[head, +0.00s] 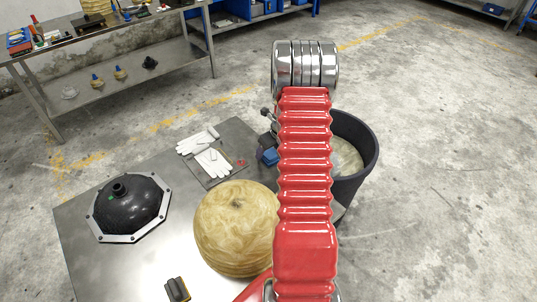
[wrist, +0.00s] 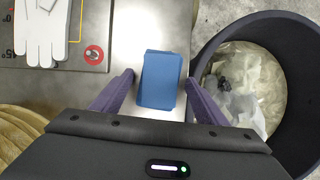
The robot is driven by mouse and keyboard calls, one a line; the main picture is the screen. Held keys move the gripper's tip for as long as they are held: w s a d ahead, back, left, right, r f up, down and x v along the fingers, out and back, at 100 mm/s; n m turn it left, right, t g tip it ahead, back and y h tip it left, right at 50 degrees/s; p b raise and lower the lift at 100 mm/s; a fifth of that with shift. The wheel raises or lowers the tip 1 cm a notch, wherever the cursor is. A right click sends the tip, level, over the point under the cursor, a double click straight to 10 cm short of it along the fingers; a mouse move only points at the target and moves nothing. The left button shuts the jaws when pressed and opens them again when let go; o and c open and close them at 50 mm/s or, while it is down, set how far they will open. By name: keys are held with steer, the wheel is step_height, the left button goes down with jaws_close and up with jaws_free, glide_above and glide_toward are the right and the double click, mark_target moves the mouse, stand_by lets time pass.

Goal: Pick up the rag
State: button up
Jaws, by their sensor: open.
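The rag appears to be the blue folded, rectangular pad (wrist: 160,80) on the metal table top in the wrist view. In the head view a small blue patch of it (head: 270,156) shows beside my red arm, near the table's right edge. My gripper (wrist: 160,76) is open in the wrist view, with one purple finger on each side of the rag and a gap on both sides. The fingers are not closed on it. How high they are above the table I cannot tell. My arm hides most of this area in the head view.
A dark bin (head: 369,160) with crumpled pale material inside stands right of the table. White gloves (head: 212,161) lie on a grey plate. A yellowish round roll (head: 235,225) and a black dome with a metal flange (head: 128,207) are on the table.

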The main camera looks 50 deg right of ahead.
steer(key=shift+f, duration=0.2)
stand_by(0.5)
steer(key=shift+c, duration=0.4)
steer(key=c, duration=1.1)
